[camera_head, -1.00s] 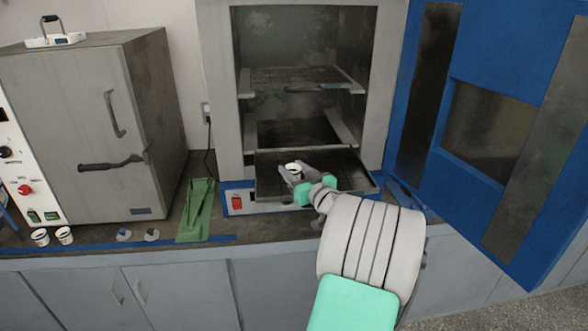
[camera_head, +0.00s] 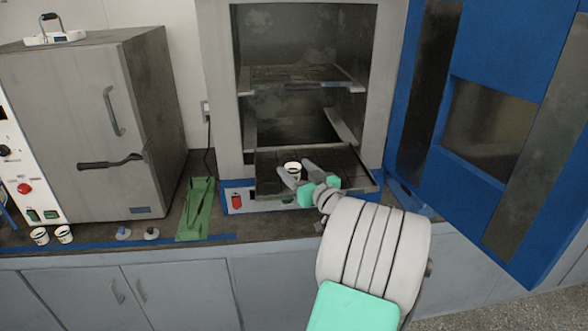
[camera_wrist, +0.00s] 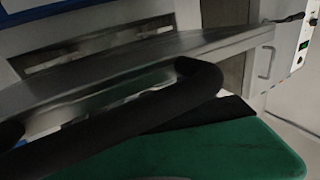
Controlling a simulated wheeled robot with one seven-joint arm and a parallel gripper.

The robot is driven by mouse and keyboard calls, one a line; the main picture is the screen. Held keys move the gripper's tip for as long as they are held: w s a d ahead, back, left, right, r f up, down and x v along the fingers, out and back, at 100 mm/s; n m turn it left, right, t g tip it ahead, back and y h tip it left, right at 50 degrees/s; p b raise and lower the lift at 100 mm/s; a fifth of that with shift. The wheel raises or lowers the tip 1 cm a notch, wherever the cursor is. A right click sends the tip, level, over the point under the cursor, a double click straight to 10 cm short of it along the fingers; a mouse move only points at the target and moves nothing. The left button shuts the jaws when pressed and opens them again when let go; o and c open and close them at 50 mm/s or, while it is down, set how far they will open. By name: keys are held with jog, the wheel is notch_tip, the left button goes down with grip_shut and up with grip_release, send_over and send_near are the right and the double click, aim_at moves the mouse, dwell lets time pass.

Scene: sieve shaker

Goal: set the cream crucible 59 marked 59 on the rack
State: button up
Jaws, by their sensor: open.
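A cream crucible (camera_head: 293,169) with a dark band stands upright on the pulled-out lower rack (camera_head: 345,166) of the open oven. Its marking is too small to read. My gripper (camera_head: 298,173) is open, its two grey fingers spread at the crucible's near side. I cannot tell whether a finger touches it. The wrist view shows a dark curved finger (camera_wrist: 190,95) close up and no crucible.
The blue oven door (camera_head: 505,60) stands open at the right. An upper rack (camera_head: 300,76) is inside the oven. Two similar crucibles (camera_head: 64,234) stand on the counter at the left, near two small knobbed lids (camera_head: 123,233) and a green holder (camera_head: 197,208). A grey furnace (camera_head: 85,130) stands behind.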

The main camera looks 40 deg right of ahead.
jog(key=b+v, duration=0.2)
jog(key=v, duration=0.8)
jog(key=shift+s+a, duration=0.1)
jog(key=shift+s, duration=0.1)
